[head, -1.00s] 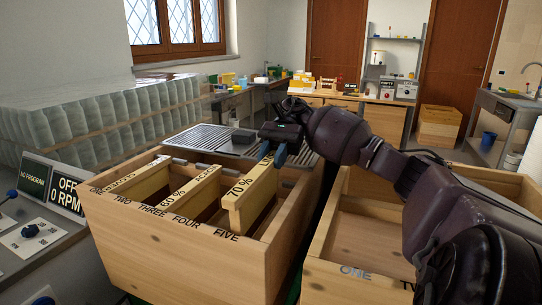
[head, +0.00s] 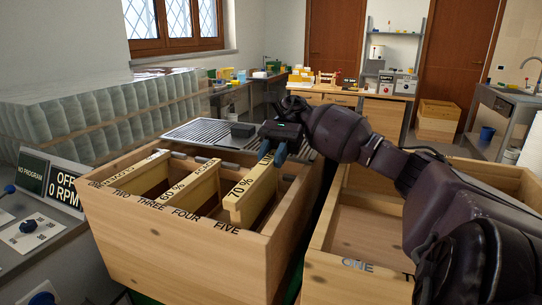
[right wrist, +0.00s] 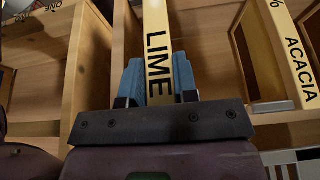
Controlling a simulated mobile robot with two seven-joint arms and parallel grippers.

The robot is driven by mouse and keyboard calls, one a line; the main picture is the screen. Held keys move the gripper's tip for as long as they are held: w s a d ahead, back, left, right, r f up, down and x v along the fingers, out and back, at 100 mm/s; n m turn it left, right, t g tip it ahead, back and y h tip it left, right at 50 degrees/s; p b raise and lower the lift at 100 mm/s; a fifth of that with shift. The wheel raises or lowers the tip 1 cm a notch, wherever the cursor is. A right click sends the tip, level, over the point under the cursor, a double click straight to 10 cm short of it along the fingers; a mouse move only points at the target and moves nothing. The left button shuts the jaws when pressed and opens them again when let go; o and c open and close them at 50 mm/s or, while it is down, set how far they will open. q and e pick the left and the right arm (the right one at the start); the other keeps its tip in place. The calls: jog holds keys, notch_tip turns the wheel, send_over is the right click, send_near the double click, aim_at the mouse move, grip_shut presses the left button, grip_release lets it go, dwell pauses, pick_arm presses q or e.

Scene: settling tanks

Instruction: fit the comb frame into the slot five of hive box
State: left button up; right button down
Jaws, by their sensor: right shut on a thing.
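The comb frame (head: 252,190), a pale wooden bar marked 70 % and LIME, is over the hive box (head: 165,240), its near end just above the rim by the word FIVE. Its LIME end shows in the right wrist view (right wrist: 157,45). My right gripper (head: 280,152) is shut on its far end; its blue fingers (right wrist: 158,80) lie on both sides of the bar. The frame's lower part is inside the box's opening. Whether its ends rest on the rims cannot be told. My left gripper is not in view.
A frame marked 60 % ACACIA (head: 190,182) sits left of the held one, with another frame (head: 135,170) further left. A second wooden box (head: 355,255) stands close on the right. A ribbed metal tray (head: 190,137) lies behind the hive box.

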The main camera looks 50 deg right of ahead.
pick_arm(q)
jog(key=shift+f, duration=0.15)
pick_arm(e)
jog(key=shift+f, duration=0.35)
